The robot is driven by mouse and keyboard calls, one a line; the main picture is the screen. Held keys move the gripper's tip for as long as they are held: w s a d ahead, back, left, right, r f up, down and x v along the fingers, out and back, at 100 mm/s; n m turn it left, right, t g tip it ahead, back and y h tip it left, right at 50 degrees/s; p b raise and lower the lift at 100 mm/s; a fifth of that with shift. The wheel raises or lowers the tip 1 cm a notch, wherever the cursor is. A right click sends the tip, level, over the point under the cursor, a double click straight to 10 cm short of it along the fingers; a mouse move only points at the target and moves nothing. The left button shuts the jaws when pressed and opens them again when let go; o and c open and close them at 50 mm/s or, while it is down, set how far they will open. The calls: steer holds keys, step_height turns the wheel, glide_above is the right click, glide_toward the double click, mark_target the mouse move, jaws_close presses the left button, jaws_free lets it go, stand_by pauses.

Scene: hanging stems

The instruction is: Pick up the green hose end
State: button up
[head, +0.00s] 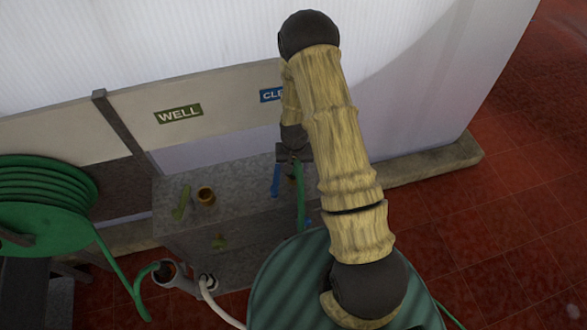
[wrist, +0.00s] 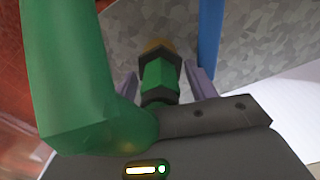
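The green hose end (wrist: 160,76) shows in the wrist view as a green fitting with dark collars and a brass tip pointing away from me. It lies between the two fingers of my gripper (wrist: 161,82), with a narrow gap showing on each side. The gripper looks open around it. The thick green hose (wrist: 68,70) bends close to the camera at the left and hides part of the view. In the head view my gripper (head: 291,156) is above the right end of the grey bench, with a green hose length (head: 300,197) hanging there.
A blue strip (wrist: 210,40) stands near the right finger; it shows in the head view too (head: 276,181). The grey bench (head: 235,195) carries a brass cup (head: 206,196). A green hose reel (head: 42,215) is at left. A WELL sign (head: 178,114) is behind.

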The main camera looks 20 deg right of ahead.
steer(key=c, duration=0.4)
steer(key=shift+c, duration=0.2)
step_height(320, 180, up, 10)
steer(key=b, duration=0.3)
stand_by(0.6)
